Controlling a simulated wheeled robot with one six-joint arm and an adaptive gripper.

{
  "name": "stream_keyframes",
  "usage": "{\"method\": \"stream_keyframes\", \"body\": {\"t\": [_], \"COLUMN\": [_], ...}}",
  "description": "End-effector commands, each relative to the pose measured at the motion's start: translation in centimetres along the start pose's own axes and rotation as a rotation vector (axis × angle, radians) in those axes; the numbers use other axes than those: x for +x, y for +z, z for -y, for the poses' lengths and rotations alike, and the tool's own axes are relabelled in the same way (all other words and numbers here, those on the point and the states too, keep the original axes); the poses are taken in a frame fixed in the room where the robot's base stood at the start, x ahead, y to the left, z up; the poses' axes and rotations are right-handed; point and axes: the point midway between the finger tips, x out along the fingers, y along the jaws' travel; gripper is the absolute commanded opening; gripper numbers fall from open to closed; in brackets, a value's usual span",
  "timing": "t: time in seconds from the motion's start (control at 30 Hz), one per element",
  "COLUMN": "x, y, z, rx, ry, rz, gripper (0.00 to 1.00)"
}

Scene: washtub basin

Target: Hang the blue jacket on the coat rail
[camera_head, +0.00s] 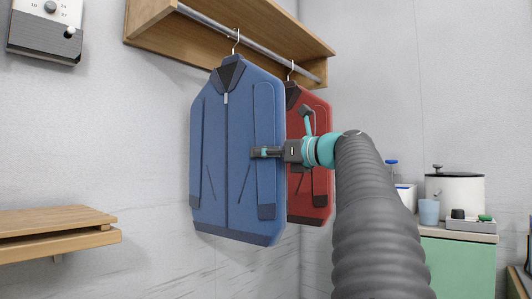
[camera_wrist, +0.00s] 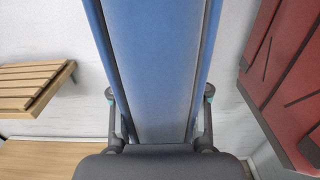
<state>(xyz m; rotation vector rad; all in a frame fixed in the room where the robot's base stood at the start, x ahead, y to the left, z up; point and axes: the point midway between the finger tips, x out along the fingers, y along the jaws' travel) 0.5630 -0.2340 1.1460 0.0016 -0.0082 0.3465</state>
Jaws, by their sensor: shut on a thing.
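The blue jacket (camera_head: 228,160) is upright in the head view, with its hanger hook (camera_head: 236,42) at the height of the coat rail (camera_head: 225,30). The hook appears to be at the rail, but I cannot tell whether it rests on it. My gripper (camera_head: 257,153) is shut on the jacket's right side, about mid-height. In the wrist view the jacket (camera_wrist: 155,70) fills the middle, between the two fingers (camera_wrist: 159,100). The rail runs under a wooden shelf (camera_head: 255,22).
A red jacket (camera_head: 318,125) hangs close to the right of the blue one, also in the wrist view (camera_wrist: 290,75). A wooden slatted bench (camera_head: 50,225) is at lower left. A green cabinet (camera_head: 460,265) with a pot (camera_head: 455,188) stands at right.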

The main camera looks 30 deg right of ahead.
Motion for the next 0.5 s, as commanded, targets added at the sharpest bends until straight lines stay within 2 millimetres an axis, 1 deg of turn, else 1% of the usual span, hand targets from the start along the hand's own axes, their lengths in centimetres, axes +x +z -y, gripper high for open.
{"method": "stream_keyframes", "body": {"t": [0.27,0.3,0.37,0.4,0.5], "x": [-0.02,-0.02,-0.02,-0.02,-0.01], "y": [0.07,0.07,0.06,0.05,0.02], "z": [-0.05,-0.04,-0.04,-0.04,-0.02], "rx": [-0.001,-0.001,-0.001,-0.001,0.000], "ry": [0.000,0.000,0.000,0.000,0.000], "rz": [0.002,0.002,0.002,0.002,0.001], "gripper": [0.00,0.50,0.65,0.75,0.75]}}
